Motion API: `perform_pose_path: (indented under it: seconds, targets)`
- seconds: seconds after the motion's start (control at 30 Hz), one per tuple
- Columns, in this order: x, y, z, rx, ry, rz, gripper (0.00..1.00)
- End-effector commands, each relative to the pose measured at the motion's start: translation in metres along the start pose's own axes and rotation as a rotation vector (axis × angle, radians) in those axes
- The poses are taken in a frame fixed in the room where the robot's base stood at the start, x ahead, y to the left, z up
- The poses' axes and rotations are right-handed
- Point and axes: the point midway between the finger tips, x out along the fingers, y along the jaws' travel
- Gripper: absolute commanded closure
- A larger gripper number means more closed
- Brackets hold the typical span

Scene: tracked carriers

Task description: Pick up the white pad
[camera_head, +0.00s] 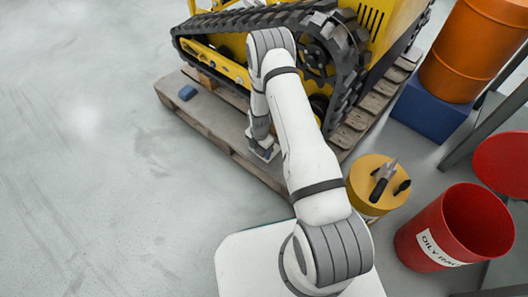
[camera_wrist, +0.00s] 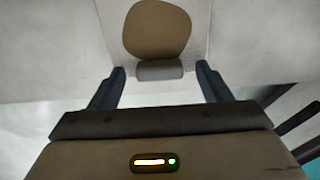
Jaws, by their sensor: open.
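In the wrist view, a rounded thing with a tan face and a pale grey-white band (camera_wrist: 160,70) along its near edge lies ahead of my gripper; it may be the white pad, but I cannot be sure. My gripper (camera_wrist: 161,73) is open, with one dark finger on each side of the pale band. Gaps show between the band and both fingers. In the head view, my gripper (camera_head: 264,150) is low at the pallet's near edge, beside the tracked machine. No white pad can be made out there; my arm and gripper may hide it.
The yellow tracked machine (camera_head: 375,22) stands on a wooden pallet (camera_head: 210,116). A small blue block (camera_head: 187,92) lies on the pallet's left corner. To the right are a yellow can (camera_head: 361,190) with tools on top, a red bin (camera_head: 421,238) and an orange drum (camera_head: 463,52). The left floor is clear.

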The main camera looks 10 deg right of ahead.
Motion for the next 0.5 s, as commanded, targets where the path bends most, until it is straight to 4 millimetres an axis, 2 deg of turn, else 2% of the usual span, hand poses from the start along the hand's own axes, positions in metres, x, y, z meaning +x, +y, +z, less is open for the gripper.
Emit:
perform_pose_path:
  seconds: [0.03, 0.27, 0.5]
  targets:
    - [0.0064, 0.0002, 0.0001, 0.000, 0.000, 0.000, 0.29]
    - [0.0055, 0.0007, 0.0001, 0.000, -0.001, 0.002, 0.29]
    - [0.0054, 0.0008, -0.0001, -0.001, -0.001, 0.001, 0.49]
